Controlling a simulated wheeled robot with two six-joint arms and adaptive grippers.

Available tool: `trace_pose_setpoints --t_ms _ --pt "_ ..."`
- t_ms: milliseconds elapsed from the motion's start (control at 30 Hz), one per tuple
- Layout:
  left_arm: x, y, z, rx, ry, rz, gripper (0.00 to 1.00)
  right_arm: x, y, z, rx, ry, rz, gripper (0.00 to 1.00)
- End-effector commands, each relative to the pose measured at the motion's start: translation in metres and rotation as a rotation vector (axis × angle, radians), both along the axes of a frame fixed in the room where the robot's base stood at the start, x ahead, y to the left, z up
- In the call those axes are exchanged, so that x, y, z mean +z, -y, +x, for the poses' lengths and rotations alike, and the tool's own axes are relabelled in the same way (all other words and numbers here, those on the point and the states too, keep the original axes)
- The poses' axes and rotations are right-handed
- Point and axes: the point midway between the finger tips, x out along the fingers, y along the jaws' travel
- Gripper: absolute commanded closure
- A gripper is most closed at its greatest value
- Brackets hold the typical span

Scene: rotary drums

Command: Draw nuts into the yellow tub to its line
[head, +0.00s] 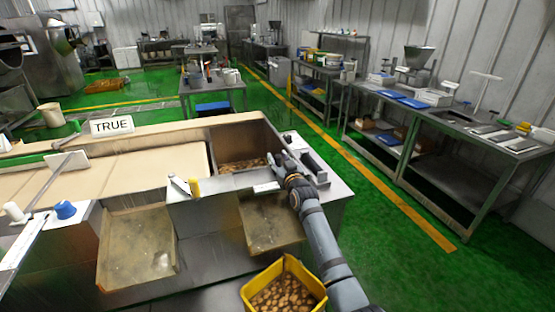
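The yellow tub (249,292) stands at the bottom centre of the head view, below a sloping metal chute (270,222). Brown nuts (286,298) lie in it; its line cannot be made out. More nuts (243,164) lie in the bottom of an open metal bin (237,138) above the chute. My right gripper (275,167) is at the right edge of this bin, above the chute, and its arm passes right of the tub. Whether its fingers are open or shut on something cannot be told. My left gripper is not in view.
A second chute (138,247) hangs to the left. Steel tables (450,132) with tools line the right side. Green floor (375,230) lies free between.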

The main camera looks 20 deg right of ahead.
Motion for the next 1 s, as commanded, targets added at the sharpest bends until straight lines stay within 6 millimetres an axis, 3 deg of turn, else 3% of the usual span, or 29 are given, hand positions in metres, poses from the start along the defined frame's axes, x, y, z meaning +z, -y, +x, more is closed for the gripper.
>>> trace_pose_setpoints --t_ms 100,400,800,1000 --pt "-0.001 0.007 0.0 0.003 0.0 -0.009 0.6 0.0 0.0 0.0 0.0 0.001 0.001 0.52" --pt "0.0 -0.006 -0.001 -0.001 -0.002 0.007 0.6 0.0 0.0 -0.008 0.0 0.001 0.0 0.52" --pt "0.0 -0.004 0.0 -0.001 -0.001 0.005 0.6 0.0 0.001 -0.095 0.001 0.0 -0.001 0.52" --pt "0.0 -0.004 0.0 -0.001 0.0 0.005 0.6 0.001 0.002 -0.118 0.0 0.001 -0.002 0.52"
